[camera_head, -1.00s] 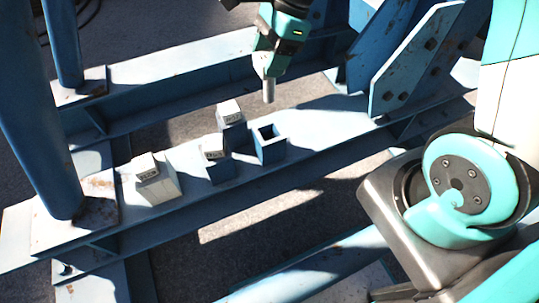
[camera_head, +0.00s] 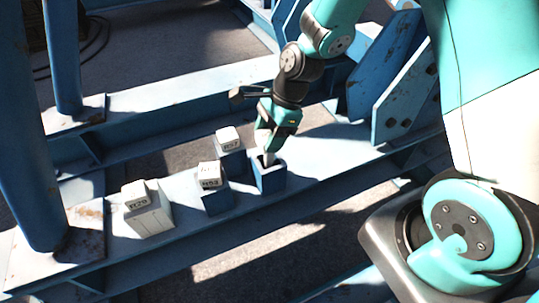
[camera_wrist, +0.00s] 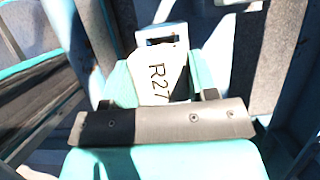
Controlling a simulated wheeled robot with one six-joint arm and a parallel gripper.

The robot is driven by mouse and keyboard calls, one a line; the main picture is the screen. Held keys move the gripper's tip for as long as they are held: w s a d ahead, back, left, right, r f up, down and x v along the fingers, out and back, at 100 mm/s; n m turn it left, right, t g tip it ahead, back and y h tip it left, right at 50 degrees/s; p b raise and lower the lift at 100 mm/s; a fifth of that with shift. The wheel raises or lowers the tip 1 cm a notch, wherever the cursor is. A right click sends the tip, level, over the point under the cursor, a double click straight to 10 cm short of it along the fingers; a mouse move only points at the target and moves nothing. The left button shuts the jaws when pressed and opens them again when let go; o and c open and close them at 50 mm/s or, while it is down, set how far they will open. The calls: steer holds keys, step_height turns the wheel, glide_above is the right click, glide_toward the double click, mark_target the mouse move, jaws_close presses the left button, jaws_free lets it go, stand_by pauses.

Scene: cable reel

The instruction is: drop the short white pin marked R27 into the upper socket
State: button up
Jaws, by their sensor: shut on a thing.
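The white pin marked R27 (camera_wrist: 158,78) is held between the jaws of my gripper (camera_head: 267,143), its label facing the wrist camera. In the head view the pin's pale lower end (camera_head: 267,158) is at the mouth of an open-topped blue socket (camera_head: 270,180). The wrist view shows the socket's pale rim (camera_wrist: 180,30) just beyond the pin. My gripper is directly above this socket. I cannot tell how far the pin's tip is inside, and the jaws partly hide the pin.
White-topped pieces sit close to the left: one seemingly marked R57 (camera_head: 228,140), R53 (camera_head: 210,174) and R29 (camera_head: 146,205). They stand on a blue beam (camera_head: 185,183). Blue posts (camera_head: 30,130) rise at left and slanted plates (camera_head: 405,85) at right. The beam is clear right of the socket.

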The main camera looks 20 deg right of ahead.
steer(key=shift+f, duration=2.55)
steer(key=shift+f+b, duration=0.15)
steer(key=shift+b, duration=0.15)
steer(key=o, duration=1.2)
steer(key=shift+f, duration=0.15)
